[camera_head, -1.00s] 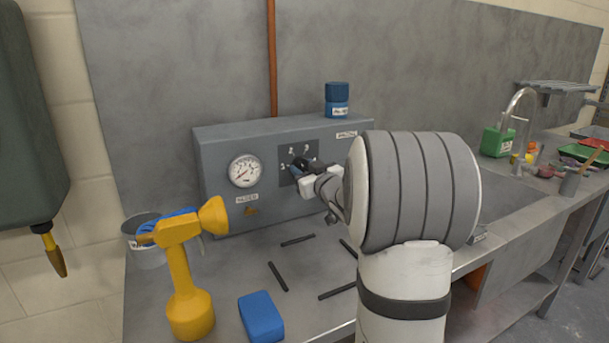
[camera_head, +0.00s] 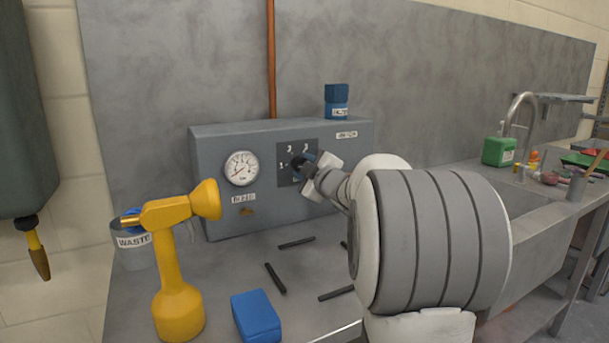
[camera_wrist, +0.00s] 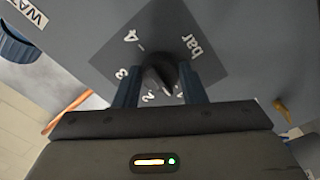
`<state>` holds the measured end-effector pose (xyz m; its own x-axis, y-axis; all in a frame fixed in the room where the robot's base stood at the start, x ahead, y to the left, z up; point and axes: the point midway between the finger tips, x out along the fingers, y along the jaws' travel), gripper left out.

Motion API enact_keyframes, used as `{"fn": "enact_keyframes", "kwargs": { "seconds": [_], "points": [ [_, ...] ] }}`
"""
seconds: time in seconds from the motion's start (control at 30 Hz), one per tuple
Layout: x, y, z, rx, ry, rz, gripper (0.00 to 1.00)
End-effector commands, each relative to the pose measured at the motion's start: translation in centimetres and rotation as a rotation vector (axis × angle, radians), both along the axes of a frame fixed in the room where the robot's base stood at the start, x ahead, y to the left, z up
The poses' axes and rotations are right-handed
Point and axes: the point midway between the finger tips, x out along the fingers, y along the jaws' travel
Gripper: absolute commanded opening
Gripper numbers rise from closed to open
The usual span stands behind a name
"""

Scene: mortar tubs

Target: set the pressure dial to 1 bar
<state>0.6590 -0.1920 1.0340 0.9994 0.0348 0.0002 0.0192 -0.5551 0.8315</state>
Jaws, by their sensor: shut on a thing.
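The pressure dial is a dark knob (camera_wrist: 163,70) on a dark square plate (camera_wrist: 150,35) marked with numbers and "bar". In the head view the plate (camera_head: 284,179) is on the front of the grey box (camera_head: 215,150), right of the round gauge (camera_head: 241,168). My gripper (camera_wrist: 160,88) is shut on the knob, with a blue finger on each side. It also shows in the head view (camera_head: 306,166), at the plate. In the wrist view the knob's narrow end lies near the 2; its exact setting is hard to read. The lower numbers are partly hidden by my gripper.
A yellow lamp-shaped tool (camera_head: 176,270) stands at front left, with a waste tub (camera_head: 132,252) behind it. A blue block (camera_head: 256,317) and several dark rods (camera_head: 275,278) lie on the bench.

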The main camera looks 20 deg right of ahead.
Motion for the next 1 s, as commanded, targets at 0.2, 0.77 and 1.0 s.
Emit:
{"fn": "enact_keyframes", "kwargs": {
  "seconds": [0.2,0.77,1.0],
  "points": [
    [0.01,0.00,-0.01,-0.063,-0.003,0.001,0.14],
    [0.01,0.01,0.08,-0.082,-0.003,0.001,0.40],
    [0.01,0.01,0.06,-0.081,-0.003,0.001,0.59]
  ]
}}
